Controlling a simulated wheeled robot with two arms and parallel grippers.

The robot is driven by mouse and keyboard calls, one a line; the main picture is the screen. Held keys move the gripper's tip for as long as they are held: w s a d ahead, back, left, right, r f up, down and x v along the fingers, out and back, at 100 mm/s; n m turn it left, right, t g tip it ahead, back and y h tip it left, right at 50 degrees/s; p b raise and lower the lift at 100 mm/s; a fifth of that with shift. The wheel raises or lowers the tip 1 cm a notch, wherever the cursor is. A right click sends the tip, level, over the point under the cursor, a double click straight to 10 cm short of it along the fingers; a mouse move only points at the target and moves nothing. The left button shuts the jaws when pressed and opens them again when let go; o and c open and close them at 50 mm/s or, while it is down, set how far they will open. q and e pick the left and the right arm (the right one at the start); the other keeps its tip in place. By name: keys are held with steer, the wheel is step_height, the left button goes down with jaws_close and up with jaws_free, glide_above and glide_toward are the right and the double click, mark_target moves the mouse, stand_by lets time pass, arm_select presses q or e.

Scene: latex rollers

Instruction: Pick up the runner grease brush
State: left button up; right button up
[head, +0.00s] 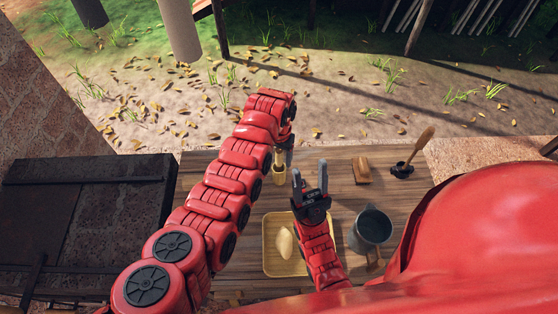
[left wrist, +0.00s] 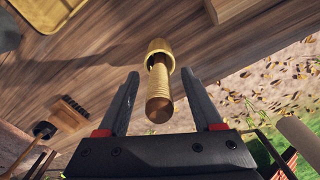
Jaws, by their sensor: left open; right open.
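An upright tool with a round wooden handle and a brass-coloured collar (head: 279,171) stands on the wooden table. It also shows in the left wrist view (left wrist: 158,85), between my left fingers. Its lower end is hidden, so I cannot tell whether it is the grease brush. A long wooden handle (head: 422,142) leans out of a small black pot (head: 401,170) at the back right. A small wooden block (head: 362,170) shows dark bristles in the left wrist view (left wrist: 70,112). My left gripper (left wrist: 160,74) is open around the upright tool. My right gripper (head: 310,175) is open and empty above the table.
A yellow tray (head: 270,262) with a pale oval thing (head: 285,242) lies near my right arm. A grey mug (head: 372,228) stands right of it. A dark stove-like box (head: 75,215) is at the left. The table's back edge borders leaf-strewn ground.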

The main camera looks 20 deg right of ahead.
arm_select(q)
jaws_close()
stand_by(0.3)
